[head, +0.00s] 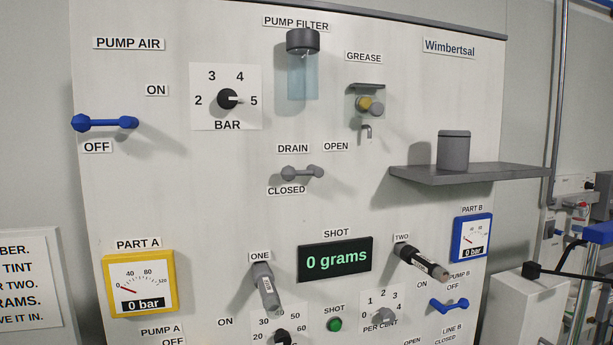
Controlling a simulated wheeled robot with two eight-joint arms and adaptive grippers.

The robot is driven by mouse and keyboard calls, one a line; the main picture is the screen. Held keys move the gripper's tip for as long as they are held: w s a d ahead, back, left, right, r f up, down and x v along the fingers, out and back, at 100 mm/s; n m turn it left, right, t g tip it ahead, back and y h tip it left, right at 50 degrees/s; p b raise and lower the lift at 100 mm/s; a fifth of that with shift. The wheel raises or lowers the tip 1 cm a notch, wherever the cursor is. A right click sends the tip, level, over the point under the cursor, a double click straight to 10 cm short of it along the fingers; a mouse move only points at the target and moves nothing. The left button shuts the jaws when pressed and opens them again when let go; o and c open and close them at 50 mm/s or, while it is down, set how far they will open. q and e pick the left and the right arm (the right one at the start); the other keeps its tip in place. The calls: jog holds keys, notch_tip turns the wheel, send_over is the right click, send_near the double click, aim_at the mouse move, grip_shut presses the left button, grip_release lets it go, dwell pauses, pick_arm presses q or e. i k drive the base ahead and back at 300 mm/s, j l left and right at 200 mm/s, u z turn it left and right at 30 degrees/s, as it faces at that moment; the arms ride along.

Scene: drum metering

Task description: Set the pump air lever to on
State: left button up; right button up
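The pump air lever (104,123) is a blue lever at the upper left of the white panel in the head view. It lies about horizontal, with its pivot at the right and its knob at the left. The ON label (156,90) is above it, and the OFF label (97,147) is just below its left part. The PUMP AIR label (128,43) is higher up. Neither of my grippers shows in the head view.
A pressure knob (228,99) sits right of the lever. A grey drain lever (302,172) is lower in the middle. A shelf (480,175) with a grey canister (453,150) juts out at right. The panel around the blue lever is clear.

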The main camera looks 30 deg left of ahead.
aim_at(82, 123)
jog(key=u, duration=2.15)
jog(key=j, duration=0.1)
